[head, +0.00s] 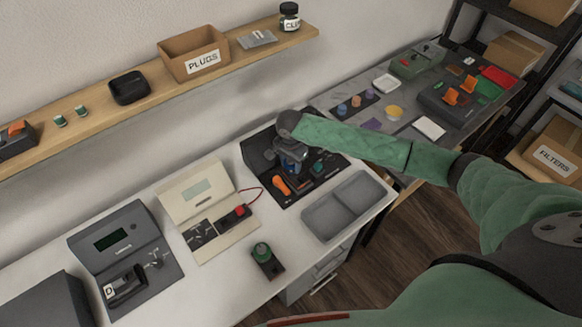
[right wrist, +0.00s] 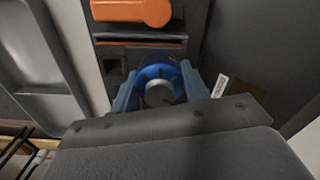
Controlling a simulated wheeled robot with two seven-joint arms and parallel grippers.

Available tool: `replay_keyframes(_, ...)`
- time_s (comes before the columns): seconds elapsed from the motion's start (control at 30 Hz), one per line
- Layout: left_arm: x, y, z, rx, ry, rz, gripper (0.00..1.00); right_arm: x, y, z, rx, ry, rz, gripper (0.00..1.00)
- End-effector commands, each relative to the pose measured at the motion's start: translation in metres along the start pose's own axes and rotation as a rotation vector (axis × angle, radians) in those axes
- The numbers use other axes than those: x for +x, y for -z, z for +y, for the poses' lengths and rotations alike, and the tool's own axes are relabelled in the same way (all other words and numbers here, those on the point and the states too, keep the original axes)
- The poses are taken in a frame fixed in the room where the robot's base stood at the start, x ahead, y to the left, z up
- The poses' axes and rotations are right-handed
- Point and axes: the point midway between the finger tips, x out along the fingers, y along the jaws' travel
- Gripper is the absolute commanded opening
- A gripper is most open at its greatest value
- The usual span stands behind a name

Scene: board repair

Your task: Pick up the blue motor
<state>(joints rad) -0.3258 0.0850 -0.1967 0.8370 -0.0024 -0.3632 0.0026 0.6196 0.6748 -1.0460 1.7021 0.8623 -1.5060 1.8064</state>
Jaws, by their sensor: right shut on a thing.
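The blue motor (right wrist: 159,76) shows in the right wrist view as a round blue body with a grey centre. It sits between the two light blue fingers of my right gripper (right wrist: 161,92), which is shut on it. In the head view my right gripper (head: 291,156) is over the dark board at the back of the white table, and its hand largely hides the motor. I cannot tell whether the motor is clear of the board. My left gripper is not in view.
An orange-handled part (head: 281,185) lies close by on the dark board (head: 262,157). It also shows in the wrist view (right wrist: 130,11). A grey two-part tray (head: 327,217) stands in front. A cream tester (head: 194,188) and a grey meter (head: 115,237) stand left. A wooden shelf (head: 230,62) runs above.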

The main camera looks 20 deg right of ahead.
Motion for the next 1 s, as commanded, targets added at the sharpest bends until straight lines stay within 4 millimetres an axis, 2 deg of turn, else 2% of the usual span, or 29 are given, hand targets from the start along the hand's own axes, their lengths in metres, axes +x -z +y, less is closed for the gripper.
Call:
replay_keyframes(0.03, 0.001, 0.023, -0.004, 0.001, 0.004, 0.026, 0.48, -0.004, 0.000, -0.001, 0.000, 0.003, 0.001, 0.22)
replay_keyframes(0.17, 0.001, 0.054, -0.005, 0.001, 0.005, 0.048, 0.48, -0.025, 0.001, -0.001, -0.001, 0.004, 0.002, 0.22)
replay_keyframes(0.2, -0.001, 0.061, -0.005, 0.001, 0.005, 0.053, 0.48, -0.029, 0.007, 0.011, 0.002, 0.001, 0.003, 0.22)
replay_keyframes(0.37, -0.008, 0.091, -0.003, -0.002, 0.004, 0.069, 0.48, -0.050, 0.021, 0.043, 0.001, 0.001, 0.003, 0.22)
replay_keyframes(0.7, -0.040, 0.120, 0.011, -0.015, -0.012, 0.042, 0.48, -0.085, 0.044, 0.091, 0.002, 0.001, 0.002, 0.22)
replay_keyframes(1.0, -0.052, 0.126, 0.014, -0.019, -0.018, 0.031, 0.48, -0.097, 0.050, 0.105, 0.001, 0.001, 0.001, 0.22)
